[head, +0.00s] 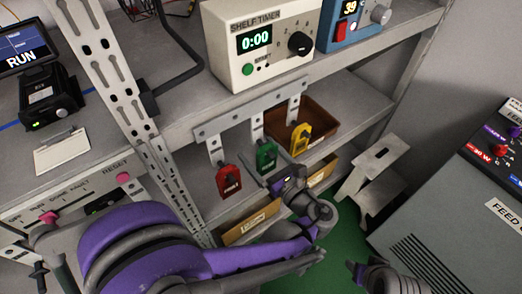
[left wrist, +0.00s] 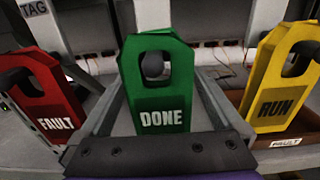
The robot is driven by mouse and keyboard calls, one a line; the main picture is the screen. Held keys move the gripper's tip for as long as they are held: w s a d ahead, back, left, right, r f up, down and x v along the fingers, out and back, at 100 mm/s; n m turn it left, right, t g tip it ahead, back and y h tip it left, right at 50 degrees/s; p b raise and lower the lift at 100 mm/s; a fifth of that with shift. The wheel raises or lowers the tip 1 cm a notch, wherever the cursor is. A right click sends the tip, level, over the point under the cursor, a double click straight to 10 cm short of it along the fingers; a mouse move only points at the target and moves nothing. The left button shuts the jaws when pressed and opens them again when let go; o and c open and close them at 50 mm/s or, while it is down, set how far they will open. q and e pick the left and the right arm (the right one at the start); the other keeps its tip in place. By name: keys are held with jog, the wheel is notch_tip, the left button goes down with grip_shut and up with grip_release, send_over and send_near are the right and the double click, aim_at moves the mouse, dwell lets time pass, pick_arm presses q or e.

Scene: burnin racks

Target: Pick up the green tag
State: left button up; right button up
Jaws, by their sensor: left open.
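The green tag (head: 266,155) hangs on the rack's hook rail, between a red tag (head: 229,181) and a yellow tag (head: 300,138). In the left wrist view the green tag (left wrist: 158,88) reads DONE and is upright, with a hole near its top. My left gripper (head: 265,170) is open, with one finger on each side of the green tag's lower part. Whether the fingers touch it I cannot tell. Part of what seems to be my right gripper (head: 358,270) shows at the bottom right; its jaws are unclear.
The red FAULT tag (left wrist: 45,95) and yellow RUN tag (left wrist: 282,85) hang close on either side. A brown bin (head: 322,122) sits behind the yellow tag. The shelf timer (head: 262,45) stands above. A grey step stool (head: 372,170) is to the right.

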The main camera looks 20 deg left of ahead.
pick_arm(q)
jog(key=shift+w+a, duration=0.2)
jog(key=shift+a, duration=0.05)
jog(key=shift+s, duration=0.1)
jog(key=shift+c, duration=0.9)
jog(key=c, duration=1.2)
pick_arm(e)
jog(key=shift+w+a, duration=0.25)
jog(key=shift+w, duration=0.05)
pick_arm(q)
jog(key=shift+r, duration=0.1)
jog(key=shift+c, duration=0.2)
